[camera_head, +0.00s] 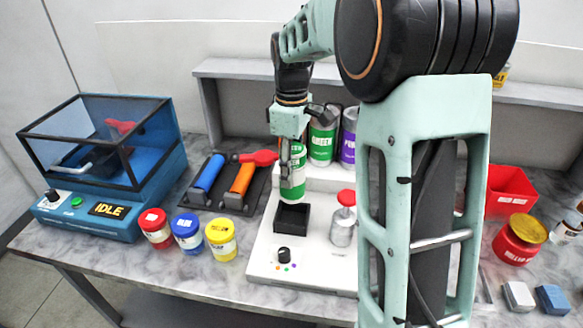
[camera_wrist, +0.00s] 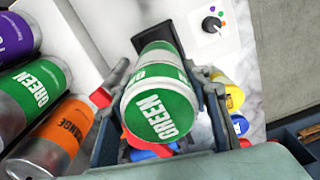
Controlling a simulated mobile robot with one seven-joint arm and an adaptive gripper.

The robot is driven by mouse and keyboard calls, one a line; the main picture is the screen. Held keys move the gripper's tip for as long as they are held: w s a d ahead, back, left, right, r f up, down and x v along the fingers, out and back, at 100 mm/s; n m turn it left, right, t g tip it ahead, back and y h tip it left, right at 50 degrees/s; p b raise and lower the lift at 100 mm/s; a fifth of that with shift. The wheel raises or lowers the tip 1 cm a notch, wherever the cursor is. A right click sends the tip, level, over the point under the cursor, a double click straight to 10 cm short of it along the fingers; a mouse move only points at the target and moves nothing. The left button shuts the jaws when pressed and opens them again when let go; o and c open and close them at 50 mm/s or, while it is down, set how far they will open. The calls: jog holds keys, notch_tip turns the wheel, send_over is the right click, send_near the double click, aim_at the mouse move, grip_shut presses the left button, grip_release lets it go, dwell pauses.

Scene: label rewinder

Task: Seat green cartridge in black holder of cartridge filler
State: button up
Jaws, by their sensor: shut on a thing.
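The green cartridge (camera_head: 292,182) is a cylinder with green and white bands. My gripper (camera_head: 291,148) is shut on it and holds it roughly upright over the black holder (camera_head: 291,222), a square open box on the white cartridge filler (camera_head: 265,262). In the head view the cartridge's lower end is close to the holder's back rim; whether they touch I cannot tell.
Another green canister (camera_head: 322,142) and a purple one (camera_head: 349,136) stand behind. A red-topped plunger (camera_head: 343,218) is right of the holder. A knob (camera_head: 285,255) is in front. Red, blue and yellow jars (camera_head: 221,240) and a roller rack (camera_head: 222,185) are left.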

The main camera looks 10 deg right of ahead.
jog(key=shift+f+b, duration=3.55)
jog(key=shift+f, duration=1)
jog(key=shift+f, duration=0.3)
jog(key=o, duration=1.5)
